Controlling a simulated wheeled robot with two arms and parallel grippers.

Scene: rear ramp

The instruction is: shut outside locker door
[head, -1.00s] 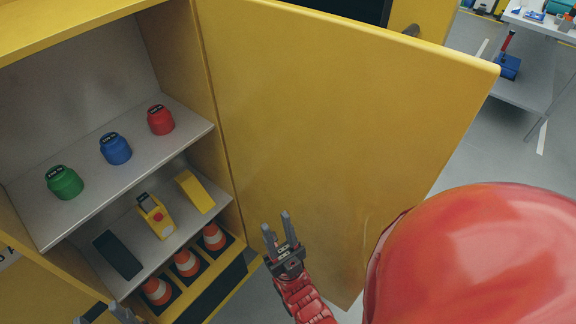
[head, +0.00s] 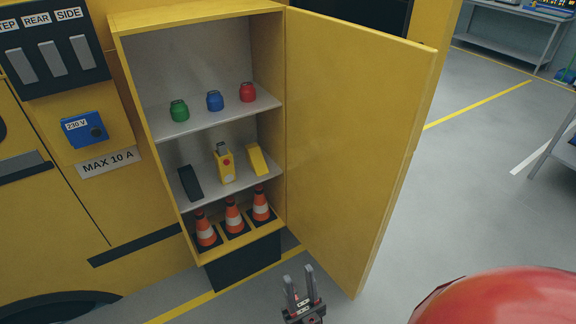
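The yellow outside locker (head: 196,16) stands open on the side of the yellow vehicle. Its door (head: 350,120) is hinged on the right side of the locker and swung wide outward to the right. My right gripper (head: 299,281) is low in the middle of the head view, in front of the door's lower part. Its two fingers are apart with nothing between them, and it appears clear of the door. My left gripper is out of the picture.
The locker's shelves hold green (head: 179,110), blue (head: 214,101) and red (head: 247,92) jars, a yellow device (head: 225,165) and traffic cones (head: 234,216). A switch panel (head: 50,58) and blue socket (head: 86,131) are at left. A grey workbench (head: 514,35) stands at back right.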

